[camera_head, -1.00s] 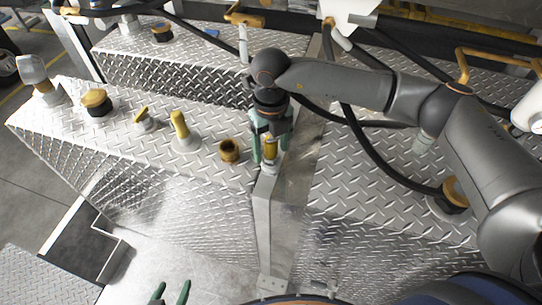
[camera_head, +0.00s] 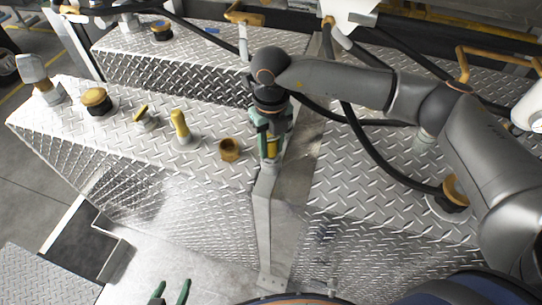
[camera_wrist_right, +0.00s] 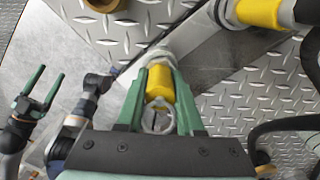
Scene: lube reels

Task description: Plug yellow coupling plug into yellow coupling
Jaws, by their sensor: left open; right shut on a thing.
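My right gripper (camera_head: 270,143) is shut on a yellow piece with a grey end, seemingly the yellow coupling plug (camera_wrist_right: 160,84). It is upright in the head view, its grey end close to the top of the metal divider bar; I cannot tell whether they touch. A yellow coupling (camera_wrist_right: 257,12) with a grey ring, on a dark hose, shows at the top right of the wrist view, apart from the held piece. A yellow fitting with a grey base (camera_head: 181,128) stands on the left tank top. My left gripper (camera_head: 170,293) is open and empty, low in the head view.
A brass ring port (camera_head: 229,150) sits just left of my right gripper. A small yellow-topped fitting (camera_head: 144,115) and a black-and-yellow cap (camera_head: 96,100) stand further left. Black hoses (camera_head: 365,150) cross the right side. The metal divider bar (camera_head: 264,222) runs below my right gripper.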

